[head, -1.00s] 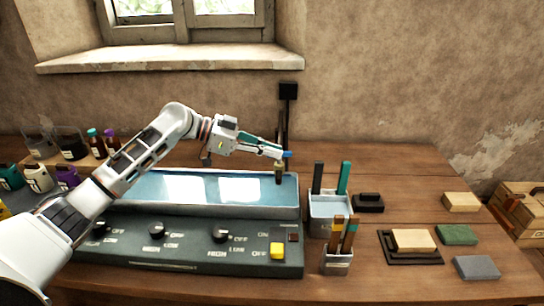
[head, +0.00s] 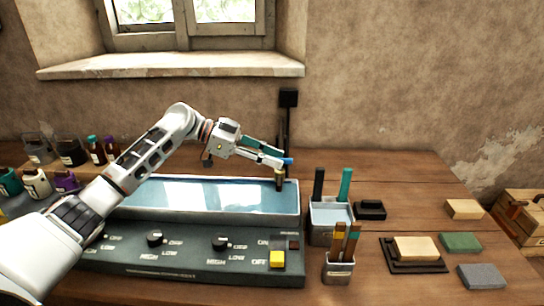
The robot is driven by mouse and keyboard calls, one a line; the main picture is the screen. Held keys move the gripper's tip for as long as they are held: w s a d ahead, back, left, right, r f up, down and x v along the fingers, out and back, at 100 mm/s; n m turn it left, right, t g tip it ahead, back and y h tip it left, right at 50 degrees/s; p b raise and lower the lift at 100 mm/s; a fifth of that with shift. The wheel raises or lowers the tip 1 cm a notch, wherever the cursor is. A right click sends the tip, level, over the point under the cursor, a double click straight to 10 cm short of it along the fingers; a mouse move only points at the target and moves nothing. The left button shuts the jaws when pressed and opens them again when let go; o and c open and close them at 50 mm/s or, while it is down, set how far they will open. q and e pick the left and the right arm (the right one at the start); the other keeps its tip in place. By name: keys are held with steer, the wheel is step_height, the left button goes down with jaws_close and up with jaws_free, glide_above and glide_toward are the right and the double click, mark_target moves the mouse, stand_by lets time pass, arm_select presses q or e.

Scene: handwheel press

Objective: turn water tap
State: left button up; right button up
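The water tap shows as a dark upright post (head: 288,120) behind the right end of the basin, with a brownish spout (head: 279,182) hanging over the basin's right edge. A small blue piece (head: 288,161) sits by the spout's top. My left gripper (head: 284,165) is at the tap, its fingers reaching right to the blue piece and partly hiding the tap. The fingers look parted around or beside the tap; contact is too small to tell. The basin (head: 215,210) holds a bluish, reflective surface. My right gripper is out of view.
A control panel with black knobs (head: 221,243) and a yellow switch (head: 277,259) fronts the basin. Tool holders (head: 331,222) stand right of it, then blocks (head: 415,247). Bottles and mugs (head: 66,182) stand at left. The table's back right is clear.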

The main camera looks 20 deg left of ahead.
arm_select(q)
steer(key=v, duration=1.2)
stand_by(0.6)
